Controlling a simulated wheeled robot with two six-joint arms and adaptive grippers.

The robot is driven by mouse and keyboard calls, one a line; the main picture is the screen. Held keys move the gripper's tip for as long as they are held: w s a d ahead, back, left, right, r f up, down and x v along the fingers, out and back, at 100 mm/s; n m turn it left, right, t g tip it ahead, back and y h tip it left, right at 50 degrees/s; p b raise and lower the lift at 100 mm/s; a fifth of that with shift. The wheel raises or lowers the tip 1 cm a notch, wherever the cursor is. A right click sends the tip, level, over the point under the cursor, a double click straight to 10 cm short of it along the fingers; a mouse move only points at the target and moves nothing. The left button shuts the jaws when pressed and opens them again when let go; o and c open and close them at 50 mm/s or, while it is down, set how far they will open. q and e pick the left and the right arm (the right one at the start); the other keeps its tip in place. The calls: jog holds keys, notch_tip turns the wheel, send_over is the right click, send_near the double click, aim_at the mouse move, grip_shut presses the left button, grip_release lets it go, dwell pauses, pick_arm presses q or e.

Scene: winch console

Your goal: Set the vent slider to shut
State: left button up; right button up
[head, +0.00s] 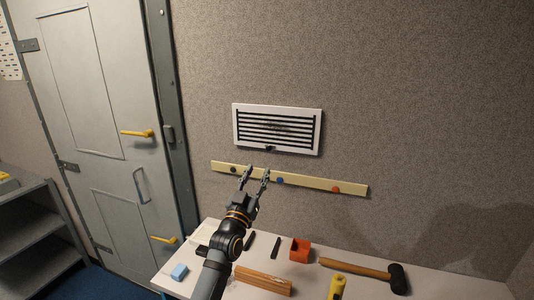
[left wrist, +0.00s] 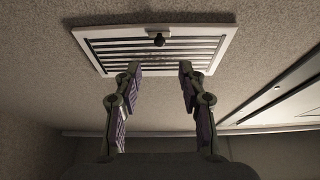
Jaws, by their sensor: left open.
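The vent (head: 241,112) is a white framed grille with dark horizontal slats on the wall. Its small dark slider knob (head: 270,149) sits at the lower edge, a little left of the middle. In the left wrist view the vent (left wrist: 98,62) fills the upper part, and the knob (left wrist: 159,40) lies between and beyond the fingertips. My left gripper (head: 258,172) is open and empty, just below the vent and apart from the knob. It also shows open in the left wrist view (left wrist: 159,68). My right gripper is not in view.
A pale strip (head: 318,186) with coloured dots runs along the wall below the vent. The table holds an orange holder (head: 300,250), a mallet (head: 355,269), a wooden block (head: 264,281), a blue block (head: 179,272) and a yellow item (head: 337,287). A grey door (head: 100,120) stands left.

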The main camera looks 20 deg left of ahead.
aim_at(268, 149)
pick_arm(q)
jog(key=b+x, duration=0.1)
jog(key=x, duration=0.8)
jog(key=shift+w, duration=0.4)
jog(key=shift+w+r, duration=0.2)
jog(key=shift+w, duration=0.05)
grip_shut()
